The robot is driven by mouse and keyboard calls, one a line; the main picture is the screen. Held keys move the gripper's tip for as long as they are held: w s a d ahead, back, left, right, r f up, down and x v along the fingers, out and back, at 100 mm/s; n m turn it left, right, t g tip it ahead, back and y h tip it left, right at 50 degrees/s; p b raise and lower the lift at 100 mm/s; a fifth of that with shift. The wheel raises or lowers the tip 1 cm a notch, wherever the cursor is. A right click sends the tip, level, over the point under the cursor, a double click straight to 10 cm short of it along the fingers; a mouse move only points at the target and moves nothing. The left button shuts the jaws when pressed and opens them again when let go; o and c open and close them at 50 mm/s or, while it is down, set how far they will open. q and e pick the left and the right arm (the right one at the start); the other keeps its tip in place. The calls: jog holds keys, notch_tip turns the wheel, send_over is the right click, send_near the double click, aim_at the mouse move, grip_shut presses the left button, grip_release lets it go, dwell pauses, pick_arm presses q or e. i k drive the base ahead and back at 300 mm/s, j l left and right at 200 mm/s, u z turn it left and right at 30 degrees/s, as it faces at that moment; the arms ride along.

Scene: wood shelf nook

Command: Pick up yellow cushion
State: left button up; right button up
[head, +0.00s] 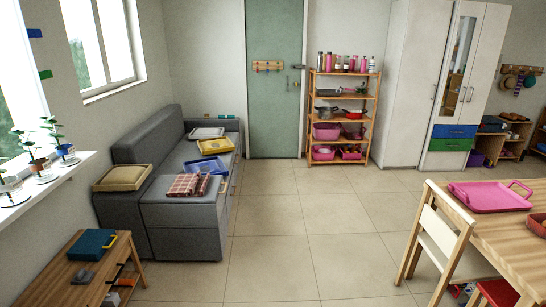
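Neither of my grippers shows in the head view.
On the sofa are a checked red cloth (187,185), a yellow tray (215,146) and a white tray (207,133). A low wooden table (60,285) stands at the near left. A wooden table (505,235) with a pink tray (488,197) is at right. The middle floor (275,230) is clear.

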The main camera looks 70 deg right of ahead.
aim_at(221, 144)
jog(key=z, duration=1.65)
